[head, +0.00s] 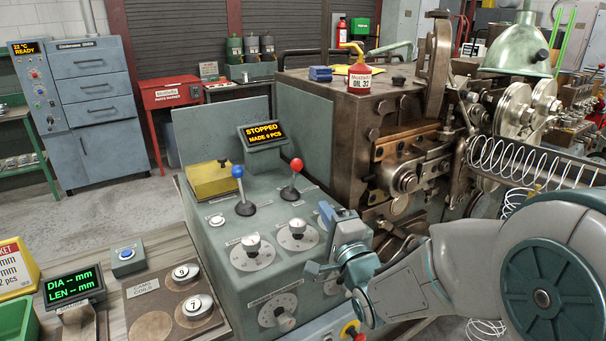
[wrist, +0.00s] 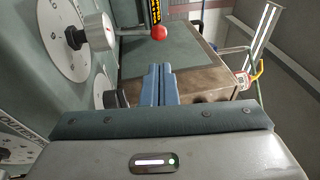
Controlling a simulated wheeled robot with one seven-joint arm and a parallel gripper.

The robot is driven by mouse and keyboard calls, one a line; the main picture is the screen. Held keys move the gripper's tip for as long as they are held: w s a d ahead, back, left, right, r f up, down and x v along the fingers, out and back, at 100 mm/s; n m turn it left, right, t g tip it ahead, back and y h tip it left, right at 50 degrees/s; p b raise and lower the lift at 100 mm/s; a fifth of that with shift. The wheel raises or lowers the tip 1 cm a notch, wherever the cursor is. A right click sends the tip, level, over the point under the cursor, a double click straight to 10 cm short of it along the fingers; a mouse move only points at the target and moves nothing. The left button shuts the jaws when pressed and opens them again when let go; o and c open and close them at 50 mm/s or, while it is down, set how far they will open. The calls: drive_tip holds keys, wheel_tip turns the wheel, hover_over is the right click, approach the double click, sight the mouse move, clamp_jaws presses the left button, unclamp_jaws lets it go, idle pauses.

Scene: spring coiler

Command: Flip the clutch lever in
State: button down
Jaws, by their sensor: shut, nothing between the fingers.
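Two levers stand on the sloped grey-green control panel (head: 215,262): one with a blue knob (head: 237,171) on the left, one with a red knob (head: 296,164) on the right. Their small labels are too blurred to read, so I cannot tell which is the clutch lever. My gripper (head: 325,213) is in front of the panel's right side, below and right of the red-knobbed lever. In the wrist view its blue fingers (wrist: 159,70) are together and empty. The red knob (wrist: 159,33) shows just beyond the fingertips, apart from them. The blue knob is not in the wrist view.
A display (head: 264,132) above the levers reads STOPPED, made 0 pcs. Dials (head: 252,250) sit below the levers, close to my gripper. The coiling machine (head: 345,105) rises behind on the right. A yellow box (head: 212,180) sits at the panel's back left.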

sight(300, 167)
drive_tip(key=shift+p+x, duration=0.9)
drive_tip(key=shift+p, duration=0.05)
drive_tip(key=p+x, duration=0.1)
drive_tip(key=x, duration=1)
drive_tip(key=shift+w+a, duration=0.1)
drive_tip(key=shift+w, duration=0.2)
drive_tip(key=shift+w+r+p, duration=0.1)
drive_tip(key=shift+p, duration=0.2)
